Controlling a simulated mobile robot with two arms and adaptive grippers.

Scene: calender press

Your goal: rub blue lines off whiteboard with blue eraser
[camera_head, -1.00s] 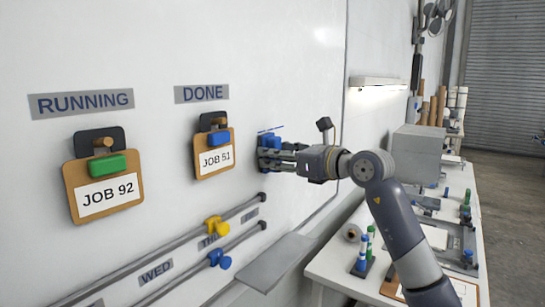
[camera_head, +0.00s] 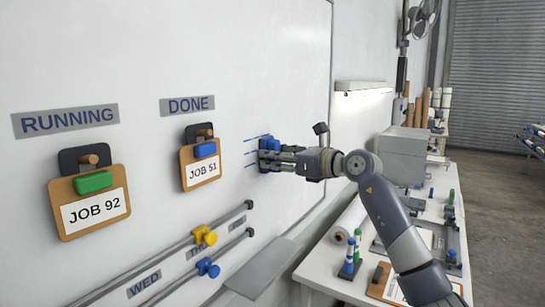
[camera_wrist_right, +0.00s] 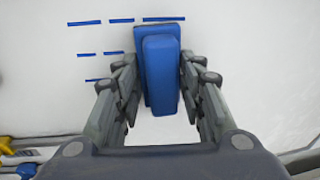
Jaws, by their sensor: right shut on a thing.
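The whiteboard (camera_head: 240,60) fills the left of the head view. My right gripper (camera_head: 276,156) is at the board, right of the DONE clipboard. It is shut on the blue eraser (camera_wrist_right: 161,68), which lies between its fingers against or very near the board; I cannot tell if it touches. Short blue lines (camera_wrist_right: 100,22) in rows run out from the eraser's left side in the wrist view. Their left ends also show in the head view (camera_head: 258,138). The eraser hides part of the board behind it. My left gripper is not in view.
Two clipboards, JOB 92 (camera_head: 95,208) and JOB 51 (camera_head: 203,171), hang at left. Below are rails with a yellow slider (camera_head: 204,236) and a blue slider (camera_head: 207,268). A grey tray (camera_head: 265,270) juts out under the board. A cluttered white table (camera_head: 325,268) stands at right.

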